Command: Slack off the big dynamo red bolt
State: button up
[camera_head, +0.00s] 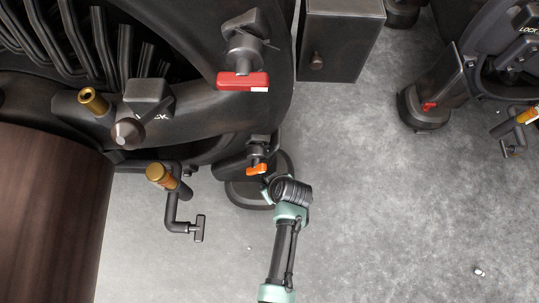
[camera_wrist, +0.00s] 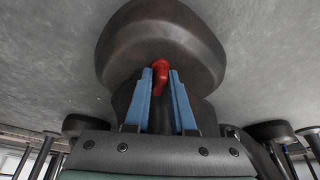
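The big dynamo (camera_head: 200,135) fills the left of the head view. Its dark rounded foot (camera_head: 245,192) lies below it and also fills the top middle of the wrist view (camera_wrist: 160,30). The red bolt (camera_wrist: 161,76) sticks out of this foot in the wrist view. My gripper (camera_wrist: 161,84) has its two blue fingers on either side of the bolt, with narrow gaps seeming to show between them and it. In the head view my wrist (camera_head: 291,192) hides the bolt and most of the fingers.
An orange-tipped handle (camera_head: 257,169) sits just above my gripper. A red lever (camera_head: 243,81) and a brass-ended crank (camera_head: 162,176) are on the big dynamo. A smaller dynamo with its own red bolt (camera_head: 429,106) stands at right. The floor (camera_head: 390,220) between is mostly clear.

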jog(key=o, duration=0.4)
jog(key=shift+o, duration=0.2)
jog(key=p+v, duration=0.9)
jog(key=v, duration=0.4)
jog(key=shift+p, duration=0.35)
jog(key=shift+a, duration=0.1)
jog(key=shift+c, duration=0.6)
jog(key=shift+m, duration=0.7)
jog(key=b+x, duration=1.1)
jog(key=shift+w+a+f, duration=0.1)
jog(key=shift+w+f, duration=0.15)
jog(key=shift+f, duration=0.05)
